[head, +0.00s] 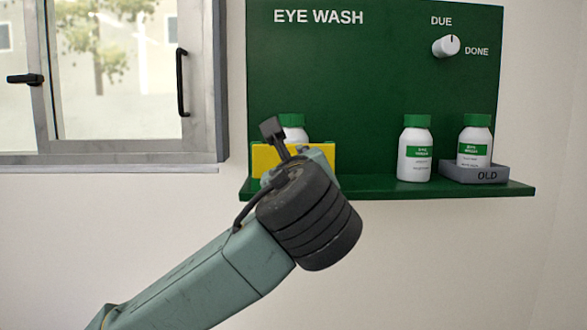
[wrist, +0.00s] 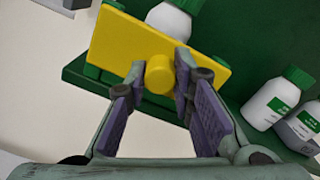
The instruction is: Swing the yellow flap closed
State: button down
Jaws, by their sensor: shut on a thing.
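The yellow flap (head: 264,158) stands upright at the left end of the green shelf, in front of a white bottle with a green cap (head: 292,121). The flap's face and round knob also show in the wrist view (wrist: 118,42). My gripper (wrist: 160,80) has its two purple-padded fingers on either side of the knob and is shut on it. In the head view my wrist hides the fingers and the middle of the flap.
A white bottle (head: 415,150) stands free on the green shelf (head: 390,190). Another bottle (head: 474,143) sits in a grey tray marked OLD (head: 490,174). A DUE/DONE dial (head: 446,46) is on the green board above. A window (head: 120,75) is at left.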

jog(key=shift+r, duration=0.15)
jog(key=c, duration=1.4)
grip_release()
jog(key=shift+o, duration=0.2)
jog(key=s, duration=1.2)
jog(key=shift+a, duration=0.1)
